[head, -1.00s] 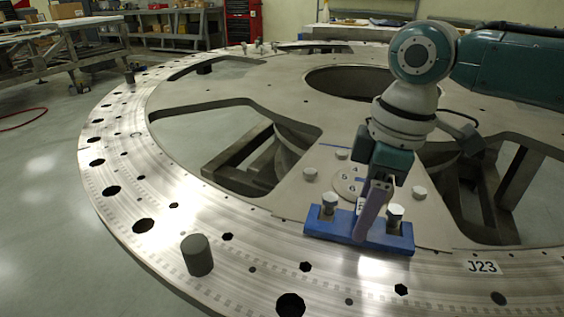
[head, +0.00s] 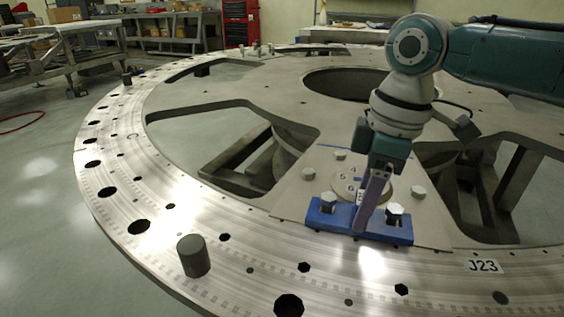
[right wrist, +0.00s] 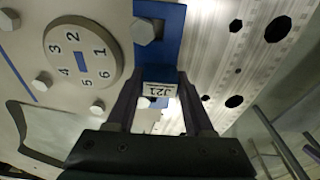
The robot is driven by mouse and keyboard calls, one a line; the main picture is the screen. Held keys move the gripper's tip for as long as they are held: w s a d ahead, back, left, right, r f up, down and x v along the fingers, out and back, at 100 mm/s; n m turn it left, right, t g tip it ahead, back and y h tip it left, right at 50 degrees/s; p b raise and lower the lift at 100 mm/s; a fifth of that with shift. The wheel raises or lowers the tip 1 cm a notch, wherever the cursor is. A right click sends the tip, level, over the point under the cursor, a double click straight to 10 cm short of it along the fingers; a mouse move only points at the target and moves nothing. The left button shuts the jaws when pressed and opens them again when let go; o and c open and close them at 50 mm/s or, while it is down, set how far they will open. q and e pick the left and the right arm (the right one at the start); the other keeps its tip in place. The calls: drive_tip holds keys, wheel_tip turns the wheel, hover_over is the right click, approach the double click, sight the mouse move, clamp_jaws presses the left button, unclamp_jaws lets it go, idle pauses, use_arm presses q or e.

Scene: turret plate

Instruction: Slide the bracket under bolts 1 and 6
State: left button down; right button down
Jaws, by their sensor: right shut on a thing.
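The blue bracket (head: 338,220) lies flat on the turret plate (head: 260,250). One hex bolt (head: 328,200) stands at its left part and another hex bolt (head: 394,213) at its right part, their heads above the blue surface. My right gripper (head: 362,226) is shut on the bracket's middle, between these bolts. The right wrist view shows its two fingers (right wrist: 160,105), the blue bracket (right wrist: 172,55) and a bolt head (right wrist: 145,30) over it. The numbered disc (right wrist: 80,55) has 1 and 6 facing the bracket. My left gripper is not in view.
Other bolts (head: 308,174) surround the disc. A dark cylindrical peg (head: 194,256) stands on the ring to the left. A J23 label (head: 484,266) is at the right. Large openings (head: 215,130) cut through the plate. Workbenches stand behind.

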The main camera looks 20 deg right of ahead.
drive_tip(key=shift+w+d, duration=0.15)
drive_tip(key=shift+w, duration=0.1)
idle(0.3)
drive_tip(key=shift+w+d, duration=0.15)
drive_tip(key=shift+w, duration=0.05)
drive_tip(key=shift+f, duration=0.1)
idle(0.6)
drive_tip(key=c, duration=0.6)
unclamp_jaws()
drive_tip(key=o, duration=0.4)
wheel_tip(320, 180, up, 3)
drive_tip(key=p, duration=0.3)
drive_tip(key=shift+p, duration=0.4)
